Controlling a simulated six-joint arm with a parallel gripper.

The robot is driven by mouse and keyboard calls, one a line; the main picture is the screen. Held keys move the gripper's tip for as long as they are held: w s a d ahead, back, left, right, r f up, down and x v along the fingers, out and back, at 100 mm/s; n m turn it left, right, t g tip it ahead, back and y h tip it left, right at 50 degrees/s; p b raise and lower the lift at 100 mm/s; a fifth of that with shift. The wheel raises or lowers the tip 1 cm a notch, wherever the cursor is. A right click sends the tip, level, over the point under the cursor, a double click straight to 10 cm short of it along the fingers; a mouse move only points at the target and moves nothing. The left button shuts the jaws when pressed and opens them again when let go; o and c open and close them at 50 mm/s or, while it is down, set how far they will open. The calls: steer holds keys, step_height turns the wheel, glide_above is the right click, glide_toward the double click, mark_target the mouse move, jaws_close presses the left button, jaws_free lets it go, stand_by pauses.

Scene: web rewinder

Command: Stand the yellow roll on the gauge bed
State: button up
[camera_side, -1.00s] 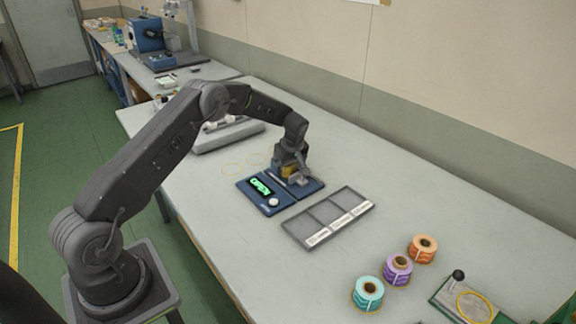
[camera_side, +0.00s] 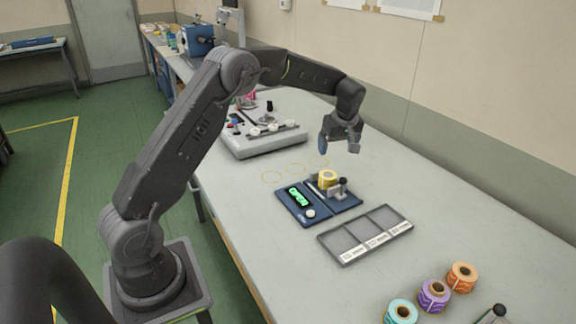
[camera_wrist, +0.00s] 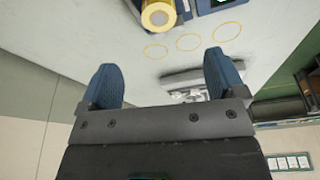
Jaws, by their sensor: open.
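The yellow roll (camera_side: 328,179) stands on the blue gauge bed (camera_side: 347,203), its core opening upward, beside a small grey block with a dark knob. The roll also shows at the top edge of the wrist view (camera_wrist: 158,17), partly cut off. My gripper (camera_side: 341,144) is raised above and behind the roll, apart from it. In the wrist view its two blue fingers (camera_wrist: 163,72) are spread wide with nothing between them. The gauge's display (camera_side: 298,196) glows green and reads OPEN.
An empty grey tray (camera_side: 366,234) with three compartments lies in front of the gauge. Orange (camera_side: 462,277), purple (camera_side: 433,296) and teal (camera_side: 401,312) rolls stand at the front right. A grey device (camera_side: 262,139) stands behind. Yellow rings (camera_side: 295,169) mark bare table between.

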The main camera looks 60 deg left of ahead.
steer(key=s+d+r+m+t+h, duration=0.1)
steer(key=s+d+r+m+t, duration=0.1)
steer(key=s+d+r+m, duration=0.8)
steer(key=s+d+r+m+t+h, duration=0.1)
steer(key=s+d, duration=0.3)
steer(key=s, duration=0.8)
steer(key=s+d+r+m+t+h, duration=0.1)
steer(key=s+d+m, duration=0.3)
steer(key=s, duration=0.8)
steer(key=shift+d+r+m+t, duration=0.2)
steer(key=shift+m+t, duration=0.1)
steer(key=shift+t, duration=0.1)
